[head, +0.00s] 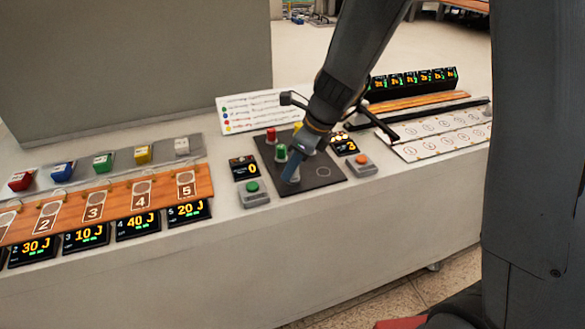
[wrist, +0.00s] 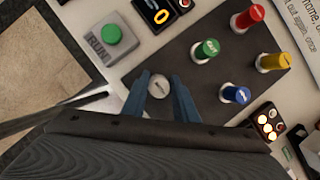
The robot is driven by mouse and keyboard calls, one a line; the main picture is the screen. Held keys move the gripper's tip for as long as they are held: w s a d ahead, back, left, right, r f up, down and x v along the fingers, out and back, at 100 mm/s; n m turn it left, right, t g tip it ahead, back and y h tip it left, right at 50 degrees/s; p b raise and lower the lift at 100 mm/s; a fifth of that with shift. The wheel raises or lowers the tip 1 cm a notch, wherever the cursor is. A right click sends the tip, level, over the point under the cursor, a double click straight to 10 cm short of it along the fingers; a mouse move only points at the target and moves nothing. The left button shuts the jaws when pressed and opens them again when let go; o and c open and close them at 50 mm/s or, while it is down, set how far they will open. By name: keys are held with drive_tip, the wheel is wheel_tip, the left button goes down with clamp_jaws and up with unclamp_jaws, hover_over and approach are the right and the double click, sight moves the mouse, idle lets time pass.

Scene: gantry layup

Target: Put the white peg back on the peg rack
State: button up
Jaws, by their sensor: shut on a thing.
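My gripper (head: 290,172) points down over the dark peg board (head: 318,183), low near its front left part. In the wrist view its two blue fingers (wrist: 160,100) are closed around the white peg (wrist: 159,87), seen from its top end. In the head view I cannot make out the white peg clearly at the fingertips. Whether its lower end touches the board is hidden. A red peg (wrist: 249,17), a green peg (wrist: 206,50), a yellow peg (wrist: 272,62) and a blue peg (wrist: 237,95) stand upright on the board, apart from the fingers.
A green button box (head: 254,193) and a display reading 0 (head: 243,168) stand left of the board. An orange button box (head: 362,164) and a display reading 3 (head: 343,144) stand right. An empty circle (head: 322,172) marks the board's right part. A legend card (head: 258,110) stands behind.

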drive_tip(key=shift+f, duration=0.25)
drive_tip(key=shift+f, duration=0.15)
drive_tip(key=o, duration=1.1)
drive_tip(key=v, duration=1.1)
drive_tip(key=s+d+f+n+h, duration=0.1)
drive_tip(key=s+d+f+n, duration=0.1)
drive_tip(key=n, duration=0.6)
drive_tip(key=s+d+f+n+h, duration=0.1)
drive_tip(key=s+d+f+n, duration=0.1)
drive_tip(key=s+d+n, duration=0.3)
drive_tip(key=s+d+f+n+h, duration=0.1)
drive_tip(key=s+d+f+n, duration=0.2)
drive_tip(key=s+n, duration=0.3)
drive_tip(key=shift+d+n+g+h, duration=0.2)
drive_tip(key=shift+d+n, duration=0.1)
drive_tip(key=shift+n, duration=0.9)
drive_tip(key=shift+d+n+g+h, duration=0.2)
drive_tip(key=shift+d+n, duration=0.1)
drive_tip(key=shift+n, duration=0.9)
